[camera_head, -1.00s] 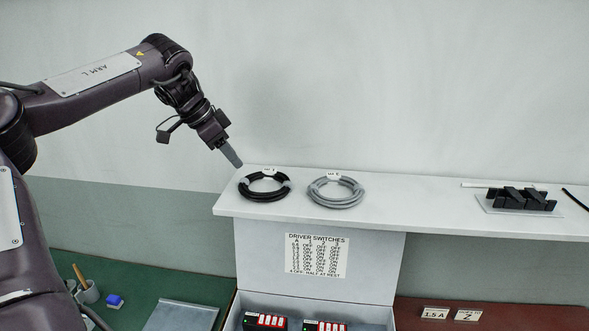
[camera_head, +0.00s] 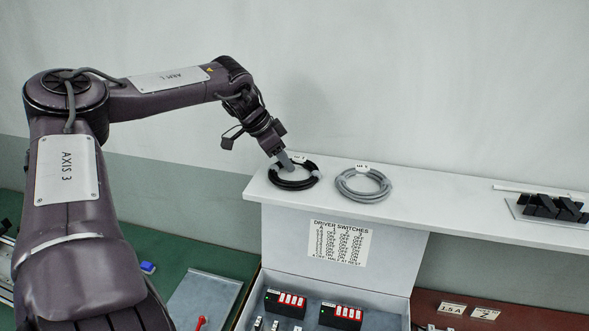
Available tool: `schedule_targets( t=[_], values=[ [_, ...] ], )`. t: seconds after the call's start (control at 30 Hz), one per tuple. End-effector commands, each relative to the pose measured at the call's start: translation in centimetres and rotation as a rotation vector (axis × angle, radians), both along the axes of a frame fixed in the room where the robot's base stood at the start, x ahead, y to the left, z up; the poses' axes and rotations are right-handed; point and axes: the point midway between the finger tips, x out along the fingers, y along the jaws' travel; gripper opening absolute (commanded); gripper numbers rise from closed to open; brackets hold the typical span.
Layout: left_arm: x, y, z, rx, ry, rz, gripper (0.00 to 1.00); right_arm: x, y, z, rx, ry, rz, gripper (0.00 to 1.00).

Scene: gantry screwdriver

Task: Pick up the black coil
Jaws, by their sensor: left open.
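The black coil (camera_head: 294,183) lies flat on the white shelf (camera_head: 420,215), near its left end, with a white tag at its back. My left gripper (camera_head: 287,163) reaches down from the upper left, its fingertips over the back left part of the coil's ring. It is open, and the coil still rests on the shelf. I cannot tell whether the fingers touch the coil. My right gripper is not in view.
A grey coil (camera_head: 362,192) lies just right of the black one. A black block fixture (camera_head: 552,208) stands at the shelf's right. Below are a driver switches sign (camera_head: 338,243) and an open box with two switch units (camera_head: 340,317). The wall is close behind.

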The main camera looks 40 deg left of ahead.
Motion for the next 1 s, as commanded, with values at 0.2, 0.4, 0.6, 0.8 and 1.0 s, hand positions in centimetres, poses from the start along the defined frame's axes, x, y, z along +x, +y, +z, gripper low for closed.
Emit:
schedule_targets(
  t=[0.2,0.4,0.6,0.8,1.0],
  values=[
    [0.0,0.0,0.0,0.0,0.0,0.0,0.41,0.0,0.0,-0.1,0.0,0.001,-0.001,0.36],
    [0.0,0.0,0.0,0.0,0.0,0.0,0.15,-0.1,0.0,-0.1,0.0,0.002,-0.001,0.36],
    [0.0,0.0,0.0,0.0,-0.001,0.0,0.0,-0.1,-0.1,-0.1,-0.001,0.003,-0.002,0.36],
    [0.0,0.0,0.1,0.0,-0.001,0.0,0.0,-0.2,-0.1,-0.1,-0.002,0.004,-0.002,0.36],
    [0.1,0.0,1.1,0.001,-0.003,0.0,0.0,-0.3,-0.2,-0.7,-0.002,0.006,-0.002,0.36]
  ],
)
